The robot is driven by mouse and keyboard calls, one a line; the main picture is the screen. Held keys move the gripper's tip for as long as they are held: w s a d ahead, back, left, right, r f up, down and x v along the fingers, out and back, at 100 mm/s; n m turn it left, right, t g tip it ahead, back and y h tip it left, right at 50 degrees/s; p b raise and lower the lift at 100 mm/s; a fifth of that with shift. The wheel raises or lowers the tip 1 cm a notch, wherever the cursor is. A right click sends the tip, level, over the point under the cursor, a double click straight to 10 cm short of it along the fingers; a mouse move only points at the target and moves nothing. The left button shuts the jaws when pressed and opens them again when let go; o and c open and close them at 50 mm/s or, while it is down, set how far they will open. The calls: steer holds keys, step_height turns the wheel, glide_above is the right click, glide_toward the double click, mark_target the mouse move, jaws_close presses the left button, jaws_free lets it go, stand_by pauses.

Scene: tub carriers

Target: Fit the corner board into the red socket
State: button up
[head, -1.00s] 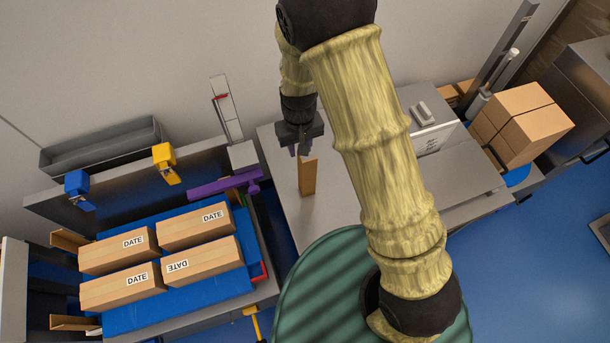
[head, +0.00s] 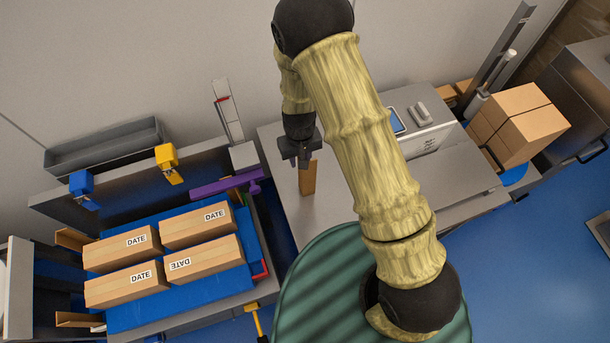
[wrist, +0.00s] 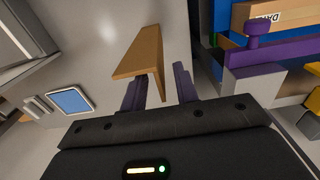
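The brown corner board (head: 308,179) stands upright on the grey bench below my gripper (head: 303,161). In the wrist view the board (wrist: 143,52) shows as an angled strip, its narrow edge reaching between the two purple fingers. My gripper (wrist: 161,88) is open, with a visible gap on either side of the board. A red piece (head: 259,270) shows low at the right edge of the blue pallet; it looks like the red socket, but most of it is hidden.
Several boxes marked DATE (head: 200,258) lie on the blue pallet (head: 190,303). A purple bar (head: 225,187) juts out above its back right corner. Blue (head: 82,187) and yellow (head: 168,162) clamps sit on the wall behind. A grey machine (head: 425,140) stands right of the board.

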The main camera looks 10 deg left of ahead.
stand_by(0.4)
jaws_close()
steer(key=shift+r, duration=0.1)
step_height(320, 180, up, 10)
steer(key=shift+f+b, duration=0.1)
steer(key=shift+b, duration=1.15)
